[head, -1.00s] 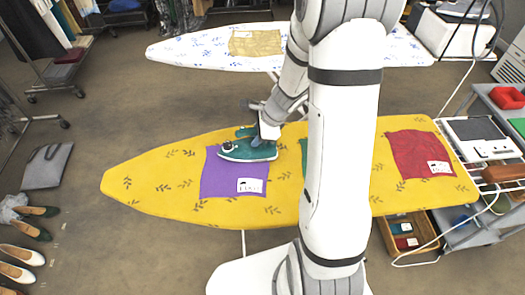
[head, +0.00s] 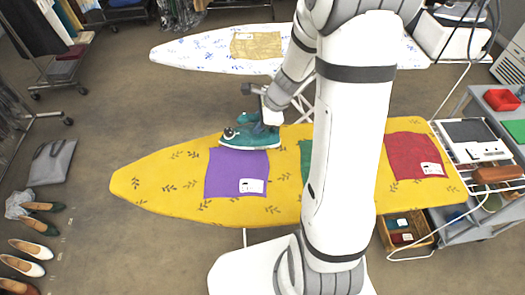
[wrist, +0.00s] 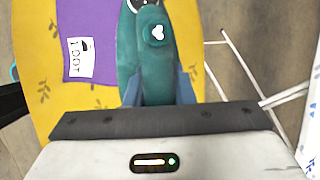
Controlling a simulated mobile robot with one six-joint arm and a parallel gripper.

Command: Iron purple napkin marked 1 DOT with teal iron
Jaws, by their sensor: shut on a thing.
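The purple napkin (head: 236,174) lies flat on the yellow leaf-patterned ironing board (head: 150,186). Its white label (wrist: 79,58) reads 1 DOT in the wrist view. My gripper (head: 262,121) is shut on the teal iron (head: 248,138), which also fills the middle of the wrist view (wrist: 146,60). In the head view the iron is at the napkin's far edge, its pointed end to the left. I cannot tell whether its sole touches the cloth or hangs just above.
A red napkin (head: 411,154) lies on the board's right part; a green one (head: 306,163) is mostly hidden behind my arm. A white patterned board (head: 200,50) with a tan napkin (head: 256,44) stands behind. A grey cart (head: 460,235) is at right.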

